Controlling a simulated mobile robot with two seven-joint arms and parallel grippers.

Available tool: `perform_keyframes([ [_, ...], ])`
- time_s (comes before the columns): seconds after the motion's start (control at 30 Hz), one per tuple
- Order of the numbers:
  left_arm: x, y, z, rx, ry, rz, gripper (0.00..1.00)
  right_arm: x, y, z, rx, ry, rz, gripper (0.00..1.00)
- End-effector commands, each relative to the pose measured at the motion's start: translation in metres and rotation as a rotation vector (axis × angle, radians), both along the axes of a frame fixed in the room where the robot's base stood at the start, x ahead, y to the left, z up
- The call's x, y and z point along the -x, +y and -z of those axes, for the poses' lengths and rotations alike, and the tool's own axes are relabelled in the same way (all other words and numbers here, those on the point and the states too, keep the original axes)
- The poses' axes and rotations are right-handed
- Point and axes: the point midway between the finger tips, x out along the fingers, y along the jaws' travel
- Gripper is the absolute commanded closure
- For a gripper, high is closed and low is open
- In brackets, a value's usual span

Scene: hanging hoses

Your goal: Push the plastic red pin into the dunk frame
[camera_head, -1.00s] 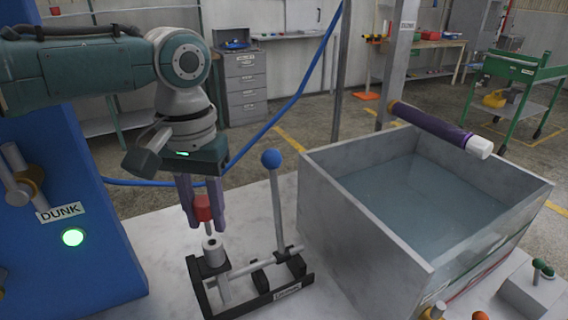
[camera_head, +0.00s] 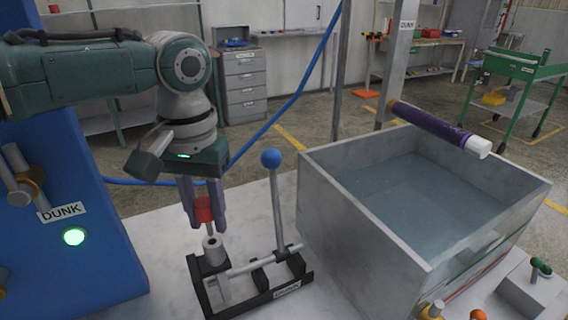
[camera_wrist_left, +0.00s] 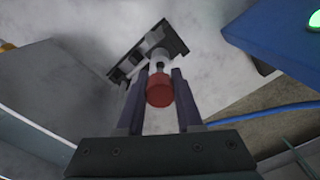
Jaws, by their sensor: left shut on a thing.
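The red pin (camera_head: 204,208) has a red head and a thin grey shank pointing down. My left gripper (camera_head: 205,222) is shut on its red head, and the pin also shows between the fingers in the left wrist view (camera_wrist_left: 160,90). The dunk frame (camera_head: 262,292) is a black base on the white table with a pale upright socket (camera_head: 214,250) at its left and a blue-knobbed lever (camera_head: 276,205). The pin's lower end is at the top of the socket; I cannot tell whether it has entered. My right gripper is not in view.
A grey water tank (camera_head: 370,225) stands right of the frame. A purple tube with a white end (camera_head: 435,126) hangs above it. A blue panel (camera_head: 75,235) with a lit green button stands at left. Bare table lies around the frame.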

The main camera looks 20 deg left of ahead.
Motion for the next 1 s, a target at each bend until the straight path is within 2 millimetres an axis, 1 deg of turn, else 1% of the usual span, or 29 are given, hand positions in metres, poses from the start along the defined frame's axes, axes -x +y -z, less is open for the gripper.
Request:
perform_keyframes([
  [0.47,0.0002,0.0004,0.0002,-0.001,0.0,0.0,1.0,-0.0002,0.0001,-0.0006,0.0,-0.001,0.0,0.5],
  [0.77,0.0007,0.0007,-0.0005,-0.002,0.001,-0.001,1.0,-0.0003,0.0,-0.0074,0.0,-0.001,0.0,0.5],
  [1.0,0.0006,0.0007,0.0006,-0.002,0.001,0.0,1.0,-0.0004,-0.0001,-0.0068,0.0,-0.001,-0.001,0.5],
])
